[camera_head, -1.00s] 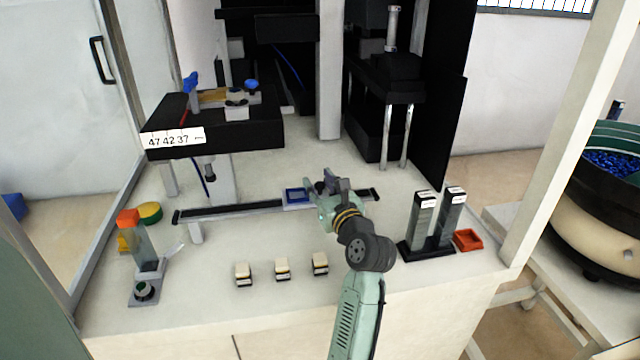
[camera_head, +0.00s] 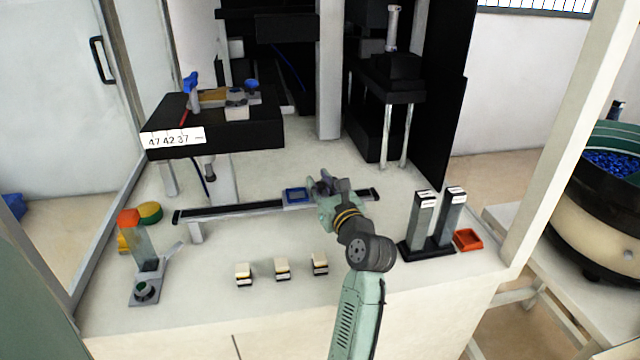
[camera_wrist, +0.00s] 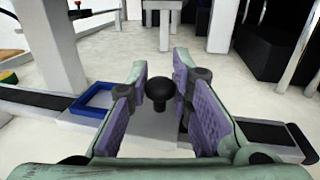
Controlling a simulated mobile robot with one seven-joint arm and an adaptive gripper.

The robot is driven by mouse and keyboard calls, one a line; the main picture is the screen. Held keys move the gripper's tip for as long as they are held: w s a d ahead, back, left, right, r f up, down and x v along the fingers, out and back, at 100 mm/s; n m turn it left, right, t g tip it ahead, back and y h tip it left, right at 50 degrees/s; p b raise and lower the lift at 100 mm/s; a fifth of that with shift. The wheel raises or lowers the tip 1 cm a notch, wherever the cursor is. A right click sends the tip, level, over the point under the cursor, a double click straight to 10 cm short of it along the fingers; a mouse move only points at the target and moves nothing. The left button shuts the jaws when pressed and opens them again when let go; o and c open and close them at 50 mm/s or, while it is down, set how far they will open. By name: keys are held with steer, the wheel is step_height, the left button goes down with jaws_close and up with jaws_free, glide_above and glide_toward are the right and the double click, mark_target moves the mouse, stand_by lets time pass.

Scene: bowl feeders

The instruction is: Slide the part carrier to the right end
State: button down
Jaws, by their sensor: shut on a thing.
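The part carrier (camera_head: 288,199) is a grey plate with a blue square frame, on a dark rail (camera_head: 235,208). It sits right of the rail's middle, with bare rail on both sides. In the wrist view the carrier (camera_wrist: 75,117) shows its blue frame left of my gripper and a black round knob (camera_wrist: 159,89) between the fingers. My gripper (camera_head: 322,185) is shut on this knob, low over the carrier's right part. The finger pads (camera_wrist: 165,105) partly hide the plate. The rail's right end (camera_head: 375,194) shows just beyond my gripper.
Three small cream-and-black blocks (camera_head: 281,268) stand in front of the rail. Two upright grey magazines (camera_head: 422,218) and a red tray (camera_head: 467,240) stand at right. A black machine block (camera_head: 235,137) overhangs behind the rail.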

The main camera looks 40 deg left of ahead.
steer(key=w+d+p, duration=0.1)
steer(key=w+d, duration=0.2)
steer(key=w+d+p, duration=0.1)
steer(key=w+d, duration=0.2)
steer(key=shift+w, duration=0.4)
steer(key=c, duration=1.5)
jaws_free()
steer(key=shift+w, duration=0.1)
steer(key=shift+o, duration=0.4)
steer(key=v, duration=1.2)
steer(key=shift+a+r, duration=0.1)
